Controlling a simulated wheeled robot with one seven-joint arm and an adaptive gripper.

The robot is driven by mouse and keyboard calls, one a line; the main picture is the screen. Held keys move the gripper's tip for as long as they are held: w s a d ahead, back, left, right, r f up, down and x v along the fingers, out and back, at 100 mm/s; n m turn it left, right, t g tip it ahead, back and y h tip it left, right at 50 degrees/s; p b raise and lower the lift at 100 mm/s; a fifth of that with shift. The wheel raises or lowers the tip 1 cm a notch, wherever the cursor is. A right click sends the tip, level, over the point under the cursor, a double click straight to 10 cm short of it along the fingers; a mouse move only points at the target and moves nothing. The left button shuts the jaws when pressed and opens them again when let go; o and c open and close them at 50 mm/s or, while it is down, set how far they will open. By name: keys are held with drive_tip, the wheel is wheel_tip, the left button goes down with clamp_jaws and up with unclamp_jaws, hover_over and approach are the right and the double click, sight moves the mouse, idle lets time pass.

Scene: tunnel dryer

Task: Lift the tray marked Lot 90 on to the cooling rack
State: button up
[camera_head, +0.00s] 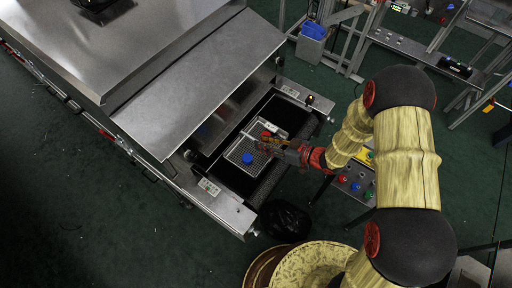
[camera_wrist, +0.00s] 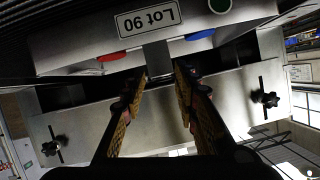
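The tray (camera_head: 236,149) is a pale mesh tray with a blue piece and a red piece, lying in the open bay at the dryer's mouth. In the wrist view its front wall (camera_wrist: 218,22) carries a "Lot 90" label, seen upside down, and a short metal tab (camera_wrist: 157,58). My gripper (camera_head: 264,145) is at the tray's right side. In the wrist view my gripper (camera_wrist: 164,72) has its two fingers apart, with the tab's end between or just beyond the tips; contact cannot be told. I cannot surely pick out the cooling rack.
The steel dryer (camera_head: 190,85) stands left of the bay, its sloping cover above the tray. A button panel (camera_head: 355,183) stands near my arm. A black bag (camera_head: 284,221) lies below the bay. Metal frames (camera_head: 345,45) stand at upper right. Green floor is clear at lower left.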

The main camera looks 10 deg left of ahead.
drive_tip(key=b+x, duration=0.1)
drive_tip(key=x, duration=0.2)
drive_tip(key=shift+a+f, duration=0.25)
drive_tip(key=shift+a, duration=0.05)
drive_tip(key=shift+w+a+f, duration=0.1)
drive_tip(key=shift+w+a, duration=0.05)
drive_tip(key=shift+a, duration=0.35)
drive_tip(key=shift+c, duration=0.3)
clamp_jaws()
